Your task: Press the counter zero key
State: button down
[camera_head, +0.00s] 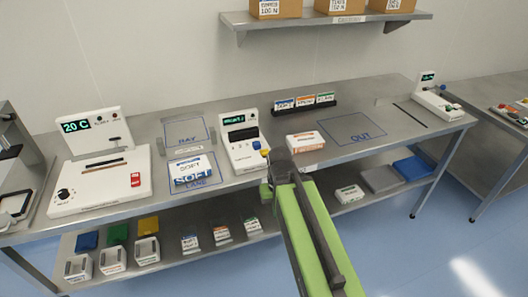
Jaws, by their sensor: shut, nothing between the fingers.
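A white counter-like device (241,153) with a lit green display (234,119) stands at the middle of the steel bench. On its lower right front are a small blue key (256,145) and a yellow key (265,153). I cannot read which key is the zero key. My gripper (279,155) is shut and empty, at the end of my green arm. In the picture its tip is just right of the yellow key. I cannot tell whether it touches the device.
A white machine reading 20 C (101,185) stands at the left. A SOFT pack (190,171) lies left of the counter. A white-and-orange pack (305,142) lies right, near the OUT outline (352,128). A dark rack (304,107) holds labelled packs behind. Another display device (436,100) stands far right.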

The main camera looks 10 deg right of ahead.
aim_at(263, 153)
jog(key=u, duration=1)
jog(key=k, duration=0.15)
jog(key=u, duration=2.9)
jog(key=k, duration=1.7)
jog(key=z, duration=0.6)
jog(key=i, duration=0.55)
jog(key=z, duration=0.15)
